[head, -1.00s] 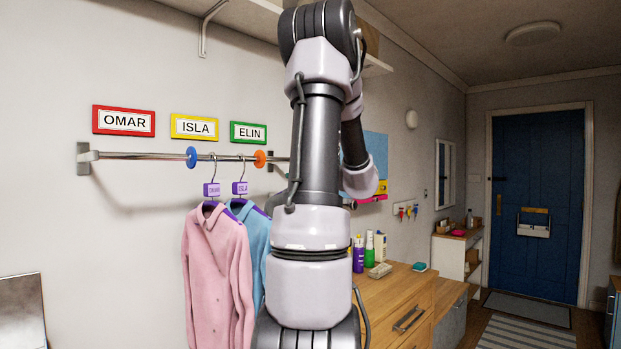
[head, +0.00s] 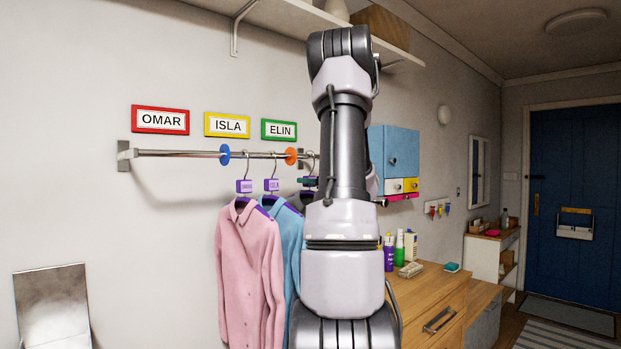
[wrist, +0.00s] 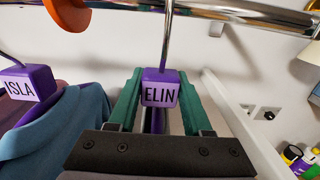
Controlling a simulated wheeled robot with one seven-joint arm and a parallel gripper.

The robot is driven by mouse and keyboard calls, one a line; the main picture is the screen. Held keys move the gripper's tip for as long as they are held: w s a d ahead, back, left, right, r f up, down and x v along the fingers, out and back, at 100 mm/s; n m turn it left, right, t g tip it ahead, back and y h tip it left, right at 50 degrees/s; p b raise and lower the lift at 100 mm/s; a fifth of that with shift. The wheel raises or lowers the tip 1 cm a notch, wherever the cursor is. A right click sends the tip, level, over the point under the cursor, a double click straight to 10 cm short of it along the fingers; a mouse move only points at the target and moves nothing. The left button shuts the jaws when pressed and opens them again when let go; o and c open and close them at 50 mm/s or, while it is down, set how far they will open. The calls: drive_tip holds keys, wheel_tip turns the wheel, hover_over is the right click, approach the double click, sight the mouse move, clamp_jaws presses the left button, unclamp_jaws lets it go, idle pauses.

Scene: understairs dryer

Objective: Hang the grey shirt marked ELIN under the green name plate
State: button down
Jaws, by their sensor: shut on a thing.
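The green-framed ELIN name plate (head: 279,130) is on the wall above the rail (head: 180,153). My gripper (wrist: 152,95) has its teal fingers shut on the purple ELIN hanger block (wrist: 160,92), one on each side. In the head view my gripper (head: 308,181) shows just under the rail, partly behind my arm. The grey shirt (head: 300,201) shows only as a dark strip behind the blue shirt. The hanger's hook (wrist: 167,42) rises to the rail, right of the orange disc (head: 290,156). Its top is cut off, so I cannot tell whether it rests on the rail.
A pink shirt (head: 247,265) and a blue shirt (head: 287,240) hang left of the orange disc, beside the grey one. A blue disc (head: 224,154) is further left on the rail. A wall cabinet (head: 400,155) and a wooden dresser (head: 437,290) stand to the right.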

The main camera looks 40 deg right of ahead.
drive_tip(key=shift+c, duration=1.2)
unclamp_jaws()
drive_tip(key=s, duration=1)
drive_tip(key=shift+s+d+f, duration=0.15)
drive_tip(key=shift+s+d, duration=0.25)
drive_tip(key=a+n+g+y, duration=0.2)
drive_tip(key=a+n, duration=0.2)
drive_tip(key=a, duration=0.4)
drive_tip(key=s+a+n+g+y, duration=0.1)
drive_tip(key=a+n, duration=0.3)
drive_tip(key=a, duration=0.4)
drive_tip(key=a+n+g+y, duration=0.3)
drive_tip(key=a+n+g, duration=0.1)
drive_tip(key=a, duration=0.5)
drive_tip(key=shift+s+a+f+y, duration=0.1)
drive_tip(key=shift+s+f+y, duration=0.05)
drive_tip(key=shift+f+y, duration=0.2)
drive_tip(key=s+a+f+n+g+h, duration=0.3)
drive_tip(key=s+a+n+h, duration=0.3)
drive_tip(key=s+a+n, duration=0.6)
drive_tip(key=shift+s+a+f+n+g, duration=0.2)
drive_tip(key=shift+s+n+g, duration=0.3)
drive_tip(key=shift+s+n, duration=2.1)
